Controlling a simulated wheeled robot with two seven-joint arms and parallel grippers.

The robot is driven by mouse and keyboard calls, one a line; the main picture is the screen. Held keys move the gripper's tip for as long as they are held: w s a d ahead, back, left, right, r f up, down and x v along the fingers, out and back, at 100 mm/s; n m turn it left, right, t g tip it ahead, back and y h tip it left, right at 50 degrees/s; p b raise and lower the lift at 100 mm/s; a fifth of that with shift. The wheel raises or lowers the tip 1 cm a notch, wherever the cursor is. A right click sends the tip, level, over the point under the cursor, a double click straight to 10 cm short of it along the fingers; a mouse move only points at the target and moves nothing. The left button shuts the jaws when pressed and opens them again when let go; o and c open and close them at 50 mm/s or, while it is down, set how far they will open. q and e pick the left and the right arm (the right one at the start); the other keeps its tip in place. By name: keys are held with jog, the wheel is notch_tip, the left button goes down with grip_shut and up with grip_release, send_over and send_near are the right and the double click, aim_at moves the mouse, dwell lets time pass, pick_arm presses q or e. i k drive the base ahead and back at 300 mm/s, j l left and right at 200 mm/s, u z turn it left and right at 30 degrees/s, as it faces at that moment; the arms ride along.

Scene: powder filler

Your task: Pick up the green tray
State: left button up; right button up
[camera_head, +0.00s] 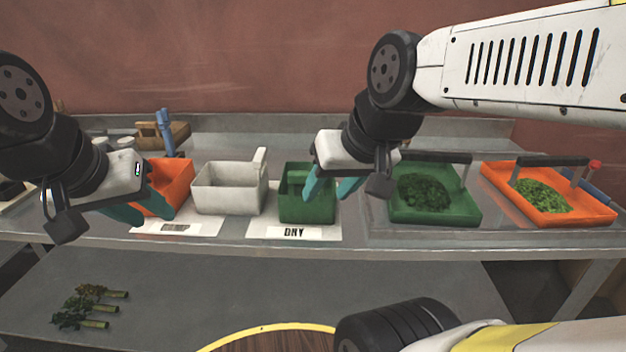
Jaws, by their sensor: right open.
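A shallow green tray (466,212) with a dark bar handle holds a heap of chopped dark green leaves on the right of the counter. A smaller, deeper green box (308,211) stands behind the "DRY" label.
A white box (228,190) stands between the orange and green boxes. An orange tray (590,211) with light green leaves lies at the far right. Cut green stalks (95,308) lie on the lower shelf. A wall (250,55) closes the back.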

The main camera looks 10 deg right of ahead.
aim_at(429, 190)
jog(key=z, duration=1.45)
